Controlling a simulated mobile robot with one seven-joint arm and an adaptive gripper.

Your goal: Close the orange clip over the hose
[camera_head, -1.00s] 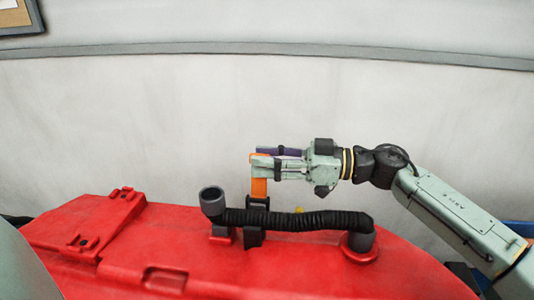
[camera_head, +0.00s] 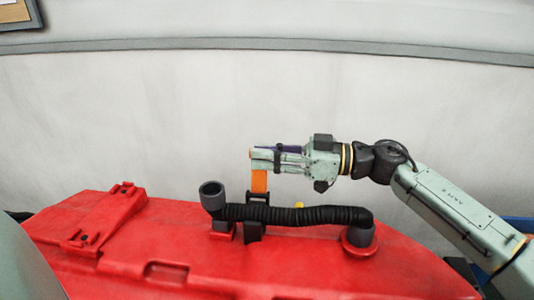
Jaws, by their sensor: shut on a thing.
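The orange clip (camera_head: 259,182) stands upright, raised from its dark mount behind the hose on the red tank. My gripper (camera_head: 257,158) is shut on the upper part of the clip, and its fingers hide the clip's top end. The black ribbed hose (camera_head: 298,216) lies along the tank top below my gripper, apart from it. The hose's left end is a grey upturned cuff (camera_head: 212,195). The clip is not over the hose; it stands above and behind it.
The red tank (camera_head: 200,240) fills the lower picture, with a raised red block (camera_head: 97,220) at the left. A grey elbow fitting (camera_head: 360,234) holds the hose's right end. A small yellow part (camera_head: 299,205) shows behind the hose.

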